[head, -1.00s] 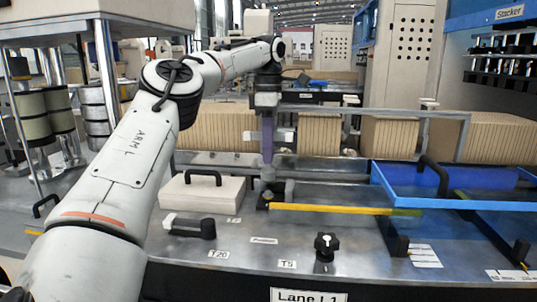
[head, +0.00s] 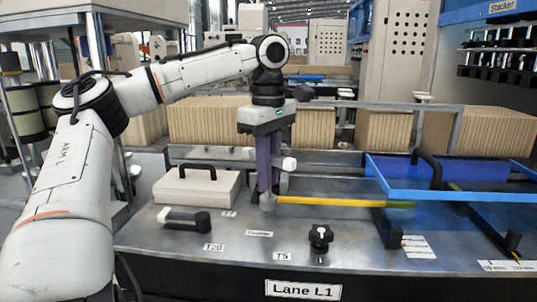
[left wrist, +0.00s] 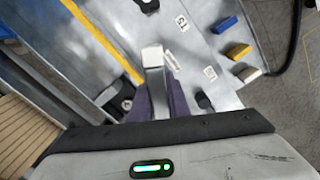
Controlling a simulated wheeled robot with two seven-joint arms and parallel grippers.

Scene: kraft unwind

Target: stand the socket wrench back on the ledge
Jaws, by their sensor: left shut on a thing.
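My left gripper (head: 268,188) points down over the metal worktop, its purple fingers shut on a pale grey tool that I take for the socket wrench (head: 289,163). In the left wrist view the wrench (left wrist: 152,57) shows as a pale bar between the fingers (left wrist: 158,92). The fingers hide its middle. I cannot make out which surface is the ledge. My right gripper is out of view.
A yellow bar (head: 330,201) lies just right of the gripper. A pale case (head: 197,188) with a black handle and a black-and-white tool (head: 185,219) are left. A black knob (head: 320,237) stands in front, and a blue frame (head: 450,193) is right. Cardboard (head: 209,121) stands behind.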

